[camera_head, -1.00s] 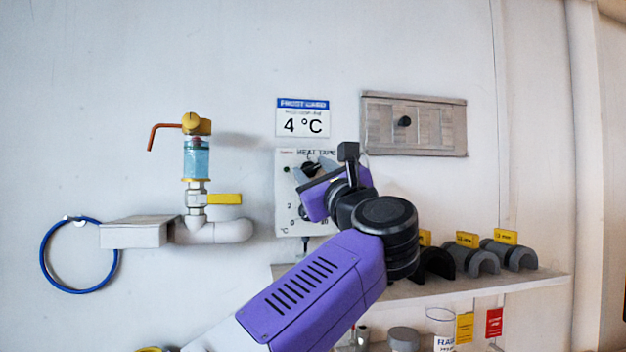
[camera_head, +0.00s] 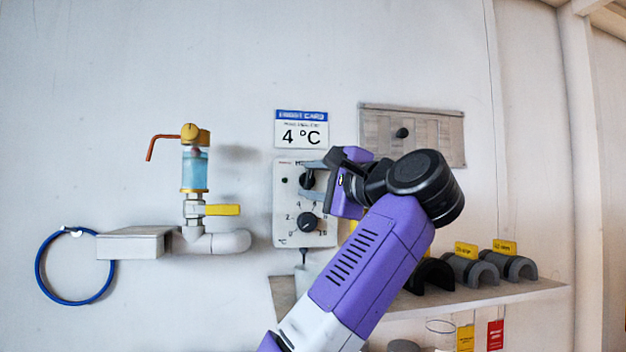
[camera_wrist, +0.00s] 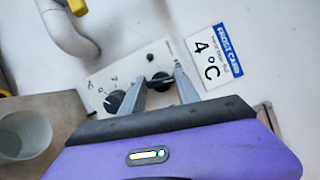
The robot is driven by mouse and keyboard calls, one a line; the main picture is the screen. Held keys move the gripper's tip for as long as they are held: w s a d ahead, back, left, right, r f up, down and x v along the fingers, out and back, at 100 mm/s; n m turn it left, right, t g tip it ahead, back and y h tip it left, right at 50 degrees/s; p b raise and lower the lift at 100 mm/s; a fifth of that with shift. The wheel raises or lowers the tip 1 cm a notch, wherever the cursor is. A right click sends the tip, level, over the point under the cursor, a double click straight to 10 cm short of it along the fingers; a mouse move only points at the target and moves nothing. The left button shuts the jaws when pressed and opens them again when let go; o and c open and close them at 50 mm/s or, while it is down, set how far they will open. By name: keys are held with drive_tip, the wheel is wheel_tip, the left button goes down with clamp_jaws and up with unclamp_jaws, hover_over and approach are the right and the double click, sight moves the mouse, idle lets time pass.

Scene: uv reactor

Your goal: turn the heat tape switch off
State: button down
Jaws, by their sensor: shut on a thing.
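The heat tape panel (camera_head: 284,215) is a pale box on the wall under the 4 °C card; its title is mostly hidden by my gripper. The black upper knob (camera_head: 307,180), the heat tape switch, also shows in the wrist view (camera_wrist: 162,81). My gripper (camera_head: 303,178) comes from the right, with one finger above this knob and one below, shut on it. In the wrist view the two grey fingers (camera_wrist: 161,74) stand on either side of the knob. The lower numbered dial (camera_head: 307,222) is clear of the fingers; it also shows in the wrist view (camera_wrist: 115,102).
A pipe with a yellow-handled valve (camera_head: 222,210) stands to the left. A blue hoop (camera_head: 40,262) hangs farther left. A grey wall plate with a black knob (camera_head: 430,135) is at upper right. A shelf (camera_head: 520,288) with pipe-insulation pieces lies below right.

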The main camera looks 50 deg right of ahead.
drive_tip(key=shift+n+g+y, duration=0.3)
drive_tip(key=shift+n+g, duration=0.2)
drive_tip(key=shift+n, duration=0.7)
drive_tip(key=shift+a+p, duration=0.1)
drive_tip(key=shift+p, duration=0.2)
drive_tip(key=c, duration=0.9)
unclamp_jaws()
drive_tip(key=s, duration=0.2)
drive_tip(key=s+a+b, duration=0.1)
drive_tip(key=s, duration=0.2)
drive_tip(key=s+b, duration=0.1)
drive_tip(key=s, duration=0.1)
drive_tip(key=shift+s+a, duration=0.3)
